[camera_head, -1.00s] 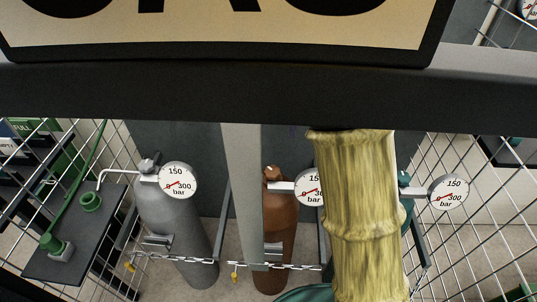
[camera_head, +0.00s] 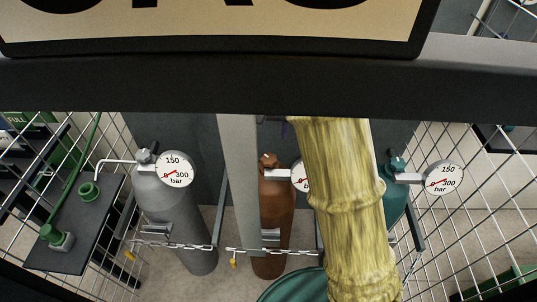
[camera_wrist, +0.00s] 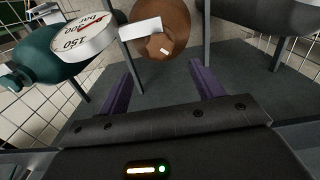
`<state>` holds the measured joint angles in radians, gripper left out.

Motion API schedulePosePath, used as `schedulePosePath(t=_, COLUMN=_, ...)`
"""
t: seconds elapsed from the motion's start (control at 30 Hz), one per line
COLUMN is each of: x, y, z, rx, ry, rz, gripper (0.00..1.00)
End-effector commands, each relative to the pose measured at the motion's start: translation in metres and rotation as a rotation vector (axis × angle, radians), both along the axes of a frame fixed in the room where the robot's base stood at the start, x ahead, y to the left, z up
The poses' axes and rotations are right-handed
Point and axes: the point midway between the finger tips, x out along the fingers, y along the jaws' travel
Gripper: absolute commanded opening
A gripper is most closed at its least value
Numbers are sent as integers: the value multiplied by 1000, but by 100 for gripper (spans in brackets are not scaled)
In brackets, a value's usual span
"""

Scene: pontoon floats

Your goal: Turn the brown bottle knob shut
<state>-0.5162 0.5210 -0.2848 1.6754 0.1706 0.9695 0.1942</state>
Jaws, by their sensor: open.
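The brown bottle (camera_head: 277,215) stands upright behind a chain in the middle of the cage in the head view. Its knob (camera_head: 268,160) is on top, and a gauge (camera_head: 299,177) sticks out to the right, partly hidden by my yellow-sleeved arm. In the wrist view the brown bottle (camera_wrist: 160,22) is seen from above, with a small pale mark on its knob (camera_wrist: 162,46). My gripper (camera_wrist: 163,72) is open, with its two purple fingers spread below the knob and apart from it.
A grey bottle (camera_head: 175,220) with a gauge (camera_head: 174,169) stands to the left. A teal bottle (camera_head: 396,205) with a gauge (camera_head: 443,180) stands to the right. A grey post (camera_head: 238,180) rises beside the brown bottle. A dark beam (camera_head: 200,90) crosses above. Wire mesh closes both sides.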

Motion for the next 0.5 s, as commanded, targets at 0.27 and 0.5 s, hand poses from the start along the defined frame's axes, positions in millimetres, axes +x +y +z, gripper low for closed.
schedulePosePath(t=0.27, x=-1, y=0, z=-50, rx=-3, ry=4, rz=0, gripper=66)
schedulePosePath(t=0.5, x=-1, y=1, z=-89, rx=-3, ry=3, rz=3, gripper=66)
